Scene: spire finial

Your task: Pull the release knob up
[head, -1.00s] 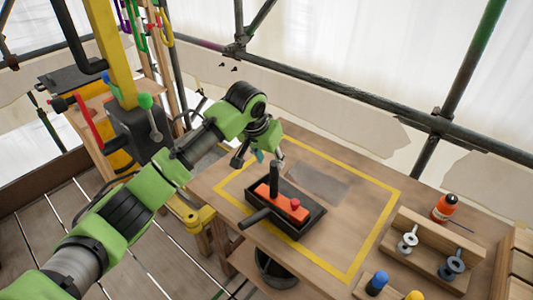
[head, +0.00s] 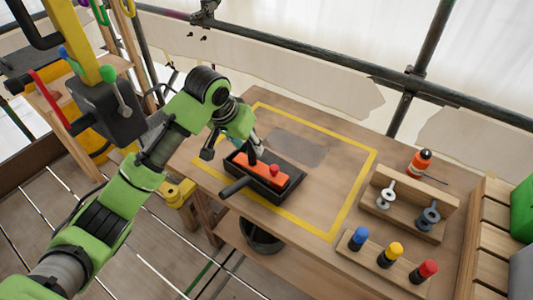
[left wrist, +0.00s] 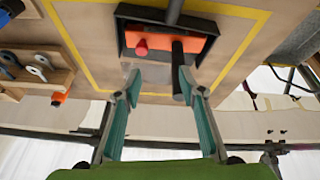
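An orange block (head: 249,166) with a red knob (head: 274,169) sits in a black tray (head: 272,197) on the table. In the left wrist view the red knob (left wrist: 141,46), orange block (left wrist: 162,45) and an upright black post (left wrist: 179,60) show. My left gripper (head: 257,149) is over the tray, near the post. In the left wrist view its teal fingers (left wrist: 158,76) are apart. The right finger overlaps the post in that view, and I cannot tell if they touch. The red knob lies beyond the left fingertip. My right gripper is not in view.
A black bar handle (head: 235,187) sticks out of the tray's front. Blue, yellow and red capped pegs (head: 396,251), a rack with eyebolts (head: 407,207) and an orange bottle (head: 420,162) are to the right. The table's middle right is bare.

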